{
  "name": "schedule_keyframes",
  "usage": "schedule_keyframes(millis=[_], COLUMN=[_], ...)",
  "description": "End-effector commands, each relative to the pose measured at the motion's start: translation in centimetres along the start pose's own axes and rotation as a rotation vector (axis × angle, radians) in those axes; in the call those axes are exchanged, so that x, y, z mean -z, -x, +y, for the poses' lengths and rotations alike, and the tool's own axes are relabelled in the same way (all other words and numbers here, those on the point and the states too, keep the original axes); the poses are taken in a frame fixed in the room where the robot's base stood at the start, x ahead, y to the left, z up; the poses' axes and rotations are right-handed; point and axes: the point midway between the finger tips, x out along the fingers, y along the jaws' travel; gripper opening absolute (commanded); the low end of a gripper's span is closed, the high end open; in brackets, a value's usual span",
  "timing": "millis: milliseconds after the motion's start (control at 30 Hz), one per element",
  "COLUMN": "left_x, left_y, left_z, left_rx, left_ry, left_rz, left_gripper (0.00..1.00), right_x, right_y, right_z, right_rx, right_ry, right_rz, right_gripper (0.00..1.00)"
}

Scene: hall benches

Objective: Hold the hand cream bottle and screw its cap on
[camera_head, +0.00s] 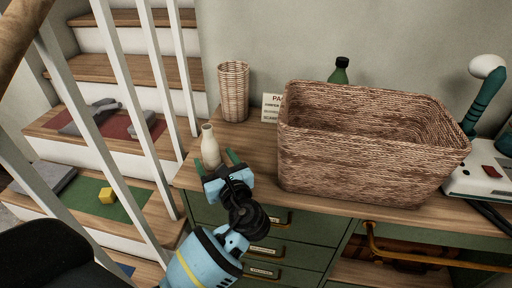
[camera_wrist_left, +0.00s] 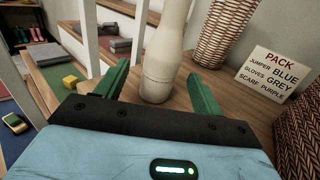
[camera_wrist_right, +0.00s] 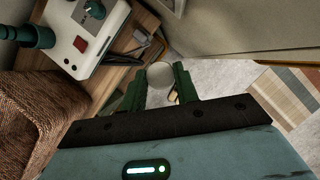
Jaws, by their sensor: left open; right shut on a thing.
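The hand cream bottle (camera_head: 210,146), cream-white with a narrow neck, stands upright near the left end of the wooden top; no cap shows on it. My left gripper (camera_head: 215,162) is open at the bottle, with its green fingers on either side of the lower body. In the left wrist view the bottle (camera_wrist_left: 160,72) rises between the fingers, with some gap to the right finger; its top is cut off. In the right wrist view my right gripper (camera_wrist_right: 158,78) is shut on a round whitish piece, which looks like the cap (camera_wrist_right: 160,75). The right gripper is outside the head view.
A large wicker basket (camera_head: 360,160) fills the middle of the top. A tall wicker vase (camera_head: 233,92) and a packing sign (camera_head: 271,108) stand behind the bottle. A dark green bottle (camera_head: 340,72) is behind the basket. A white machine (camera_head: 485,178) is at right; stair railings are left.

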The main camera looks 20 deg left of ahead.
Motion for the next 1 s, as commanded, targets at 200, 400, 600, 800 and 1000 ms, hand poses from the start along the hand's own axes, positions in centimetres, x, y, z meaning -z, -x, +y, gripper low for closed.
schedule_keyframes(millis=[200, 400, 600, 800, 1000], left_x=[-0.2, -0.1, -0.2, -0.2, -0.2], left_y=[-3.1, -4.5, -4.4, -4.4, -4.4], left_z=[-0.1, -0.1, -0.1, -0.1, -0.1], left_rx=[-0.001, 0.001, 0.001, 0.0, 0.0], left_ry=[-0.002, 0.001, 0.001, 0.001, 0.0], left_rz=[-0.002, 0.0, 0.0, 0.0, 0.0], left_gripper=[0.68, 0.68, 0.68, 0.51, 0.25], right_x=[0.0, 0.0, 0.0, 0.0, 0.0], right_y=[0.1, 0.1, 0.1, 0.1, 0.1], right_z=[0.0, 0.0, 0.0, 0.0, 0.0], right_rx=[0.0, 0.0, 0.0, 0.0, 0.0], right_ry=[0.0, 0.0, 0.0, 0.0, 0.0], right_rz=[-0.001, -0.001, -0.001, -0.001, -0.001], right_gripper=[0.09, 0.09, 0.09, 0.09, 0.09])
